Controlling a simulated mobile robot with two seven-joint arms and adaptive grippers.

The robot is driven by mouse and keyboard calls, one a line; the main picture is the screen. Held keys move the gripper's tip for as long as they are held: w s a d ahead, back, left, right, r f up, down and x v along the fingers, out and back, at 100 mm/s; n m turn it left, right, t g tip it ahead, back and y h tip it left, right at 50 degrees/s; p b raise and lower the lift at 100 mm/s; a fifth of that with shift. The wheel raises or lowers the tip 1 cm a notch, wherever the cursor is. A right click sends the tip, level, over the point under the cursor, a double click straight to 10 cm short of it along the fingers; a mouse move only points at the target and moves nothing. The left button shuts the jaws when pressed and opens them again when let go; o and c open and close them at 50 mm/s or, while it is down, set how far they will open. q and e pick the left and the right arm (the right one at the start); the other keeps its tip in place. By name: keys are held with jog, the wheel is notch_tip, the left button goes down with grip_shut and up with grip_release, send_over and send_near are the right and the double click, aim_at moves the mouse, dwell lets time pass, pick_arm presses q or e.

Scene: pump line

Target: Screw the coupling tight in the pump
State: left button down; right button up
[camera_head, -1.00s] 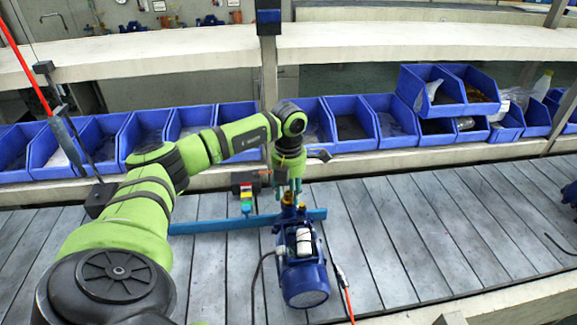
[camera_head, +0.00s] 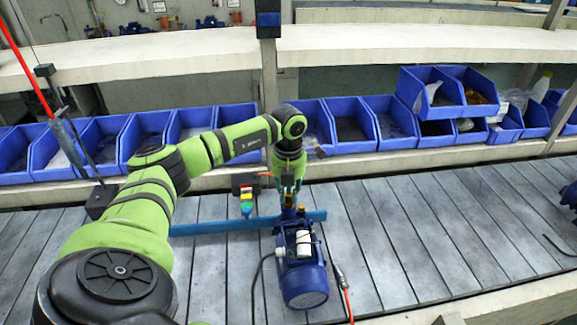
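The blue pump (camera_head: 303,272) with a white box on top stands on the slatted conveyor (camera_head: 390,225), right of my green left arm. My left gripper (camera_head: 290,202) points down at the far end of the pump, right above it. The gripper is small and dark here, and its fingers cannot be made out clearly. The coupling cannot be told apart at the pump's far end; the gripper and pump parts cover that spot. My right gripper is not in view.
Blue bins (camera_head: 350,125) line the shelf behind the conveyor. A blue bar (camera_head: 225,226) lies across the slats behind the pump. A small multicoloured part (camera_head: 246,198) stands by the bar. A red-ended cable (camera_head: 345,290) is right of the pump.

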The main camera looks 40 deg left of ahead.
pick_arm(q)
jog(key=shift+f+m+b, duration=0.1)
jog(key=shift+m+b, duration=0.25)
jog(key=shift+m, duration=1.35)
jog(key=c, duration=1.2)
grip_release()
jog(key=shift+n, duration=0.7)
jog(key=shift+n+p, duration=0.35)
jog(key=shift+n, duration=0.55)
